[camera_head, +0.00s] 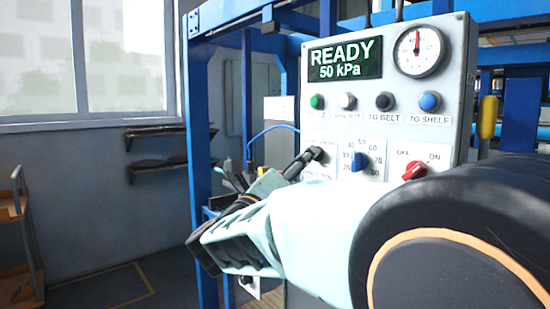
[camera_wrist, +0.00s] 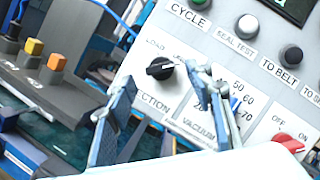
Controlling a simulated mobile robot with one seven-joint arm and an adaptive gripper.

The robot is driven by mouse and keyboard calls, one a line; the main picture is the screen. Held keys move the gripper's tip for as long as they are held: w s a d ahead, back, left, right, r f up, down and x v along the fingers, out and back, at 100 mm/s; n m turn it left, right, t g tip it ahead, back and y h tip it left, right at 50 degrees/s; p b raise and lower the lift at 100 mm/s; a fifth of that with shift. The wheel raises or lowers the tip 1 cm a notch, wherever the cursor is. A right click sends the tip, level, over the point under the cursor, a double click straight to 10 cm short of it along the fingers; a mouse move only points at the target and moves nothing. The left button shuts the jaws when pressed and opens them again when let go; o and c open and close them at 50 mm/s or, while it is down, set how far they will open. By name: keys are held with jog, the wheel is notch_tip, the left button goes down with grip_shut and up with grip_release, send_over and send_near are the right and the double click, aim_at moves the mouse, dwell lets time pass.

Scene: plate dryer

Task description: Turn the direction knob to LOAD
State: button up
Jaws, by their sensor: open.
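The direction knob (camera_wrist: 160,68) is small and black, on the pale control panel (camera_wrist: 215,62). LOAD is printed at its upper left, a partly hidden label at its right and DIRECTION below. Its grip bar lies roughly crosswise in the wrist view; I cannot tell for sure which label it points to. My gripper (camera_wrist: 163,80) is open, with one finger on each side of the knob in the picture. Whether the fingers touch it is unclear. In the head view the knob (camera_head: 316,153) shows just beyond my gripper's tip, and my arm hides the panel's lower left.
The display (camera_head: 345,59) reads READY, 50 kPa, beside a round gauge (camera_head: 418,51). Several push buttons sit below it. The blue vacuum knob (camera_head: 358,161) and red OFF/ON switch (camera_head: 414,171) are right of the direction knob. Blue frame posts (camera_head: 202,110) stand at left.

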jog(key=shift+x, duration=2.25)
jog(key=shift+c, duration=0.3)
jog(key=c, duration=1.1)
jog(key=shift+n, duration=0.5)
jog(key=n+g+y+p, duration=0.1)
jog(key=n+p, duration=0.4)
jog(key=p, duration=0.4)
jog(key=n+g+y+p, duration=0.1)
jog(key=n+g+p, duration=0.1)
jog(key=n+p, duration=0.3)
jog(key=n+g+y+p, duration=0.1)
jog(key=n+p, duration=0.4)
jog(key=p, duration=0.9)
jog(key=shift+r+n+g+y, duration=0.35)
jog(key=shift+n+g+y, duration=0.05)
jog(key=shift+y, duration=0.1)
jog(key=shift+f+p, duration=0.15)
jog(key=shift+p, duration=0.3)
